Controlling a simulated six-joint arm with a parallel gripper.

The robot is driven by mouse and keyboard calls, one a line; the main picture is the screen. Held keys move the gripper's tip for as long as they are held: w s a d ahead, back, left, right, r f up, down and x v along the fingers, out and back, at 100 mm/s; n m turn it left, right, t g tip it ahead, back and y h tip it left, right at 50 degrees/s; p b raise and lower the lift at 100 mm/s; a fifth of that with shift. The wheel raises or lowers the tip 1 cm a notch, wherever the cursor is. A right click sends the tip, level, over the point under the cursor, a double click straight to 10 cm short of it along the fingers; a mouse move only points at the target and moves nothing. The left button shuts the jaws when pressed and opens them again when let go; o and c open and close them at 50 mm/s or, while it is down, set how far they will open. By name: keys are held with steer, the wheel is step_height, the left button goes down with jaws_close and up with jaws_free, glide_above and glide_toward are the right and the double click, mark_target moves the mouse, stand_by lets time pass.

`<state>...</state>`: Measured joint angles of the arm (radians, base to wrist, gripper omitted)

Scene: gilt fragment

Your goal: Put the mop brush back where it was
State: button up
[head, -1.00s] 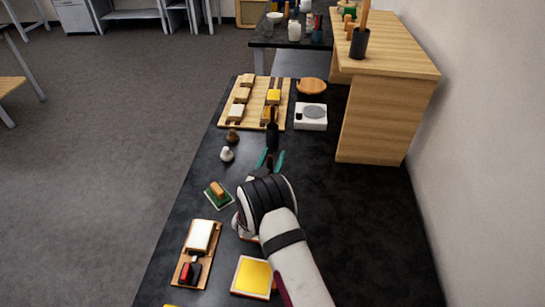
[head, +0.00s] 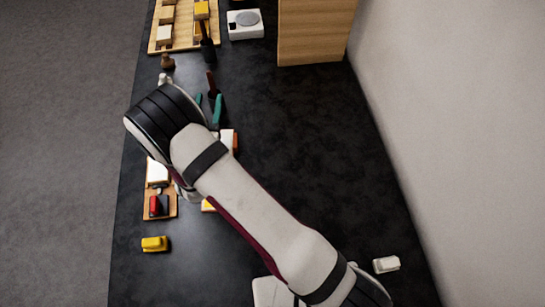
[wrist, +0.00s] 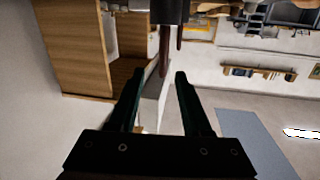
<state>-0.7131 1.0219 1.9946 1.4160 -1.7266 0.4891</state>
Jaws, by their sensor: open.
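A slim brush with a red-brown handle (head: 211,80) and a dark lower part stands just beyond my gripper (head: 208,104) in the head view; I take it for the mop brush. My gripper's teal fingers are spread and hold nothing. In the wrist view the red-brown handle (wrist: 164,48) shows near the gap of my gripper (wrist: 160,73); I cannot tell whether it touches a finger. A dark cylinder (head: 207,49) with a dark handle in it stands farther back, beside the wooden tray. My wrist hides part of the table.
The wooden tray (head: 155,46) of blocks, a white device (head: 245,33) and a wooden cabinet (head: 313,31) are at the back. A small board (head: 151,211), a yellow item (head: 154,244) and a white item (head: 386,264) lie nearer. The black table's right middle is clear.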

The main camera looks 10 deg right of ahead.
steer(key=s+d+r+m+g+y, duration=0.2)
steer(key=d+r+m+g+y, duration=0.15)
steer(key=r+g, duration=0.3)
steer(key=s+d+r+g, duration=0.1)
steer(key=s+d+g, duration=0.2)
steer(key=s, duration=0.8)
steer(key=s+d+r+g, duration=0.2)
steer(key=s+d+g, duration=0.2)
steer(key=s, duration=0.7)
steer(key=s+d+r+g+y, duration=0.1)
steer(key=s+d+g, duration=0.3)
steer(key=s, duration=0.6)
steer(key=shift+s+d+r, duration=0.2)
steer(key=shift+s+r, duration=0.2)
steer(key=shift+r, duration=0.05)
steer(key=shift+n, duration=0.25)
